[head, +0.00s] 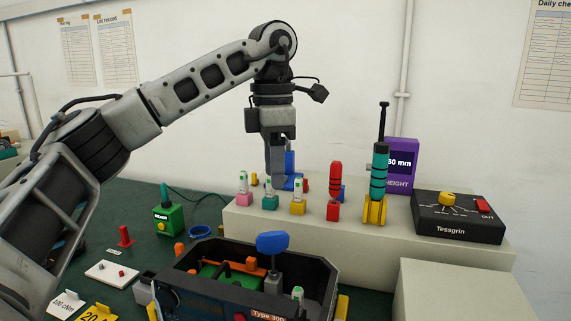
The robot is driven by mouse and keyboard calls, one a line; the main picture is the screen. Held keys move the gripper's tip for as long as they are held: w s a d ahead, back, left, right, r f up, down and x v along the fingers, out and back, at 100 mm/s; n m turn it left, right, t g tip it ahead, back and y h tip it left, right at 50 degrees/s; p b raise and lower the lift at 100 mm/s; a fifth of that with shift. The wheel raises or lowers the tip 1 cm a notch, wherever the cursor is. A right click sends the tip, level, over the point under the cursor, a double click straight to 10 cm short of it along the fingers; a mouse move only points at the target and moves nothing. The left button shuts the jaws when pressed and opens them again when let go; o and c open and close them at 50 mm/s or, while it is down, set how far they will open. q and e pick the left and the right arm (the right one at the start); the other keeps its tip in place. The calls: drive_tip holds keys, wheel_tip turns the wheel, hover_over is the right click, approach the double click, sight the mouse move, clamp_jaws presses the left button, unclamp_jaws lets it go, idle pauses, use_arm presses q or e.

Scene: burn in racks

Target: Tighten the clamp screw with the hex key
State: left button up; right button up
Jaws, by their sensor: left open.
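A blue-handled tool (272,242), which looks like the hex key, stands upright in the open black box (325,275). Its lower end meets a grey block (273,284) that may be the clamp; the screw itself is hidden. My left gripper (277,168) is open and points down above the back shelf, away from the blue handle, up and behind it in the picture. A blue holder (291,184) is partly hidden behind its fingers; I cannot tell whether they touch. My right gripper is out of view.
On the pale shelf (400,240) stand several small coloured blocks, a red tool (335,182), a tall teal tool (379,172) in a yellow stand, a purple display (401,160) and a black dial box (459,217). A green box (168,219) stands left on the green table.

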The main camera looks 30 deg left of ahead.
sight(273, 233)
use_arm(q)
wheel_tip(273, 233, down, 16)
drive_tip(key=shift+s+a+r+b, duration=0.1)
drive_tip(key=shift+s+r+b, duration=0.1)
drive_tip(key=shift+b, duration=0.45)
clamp_jaws()
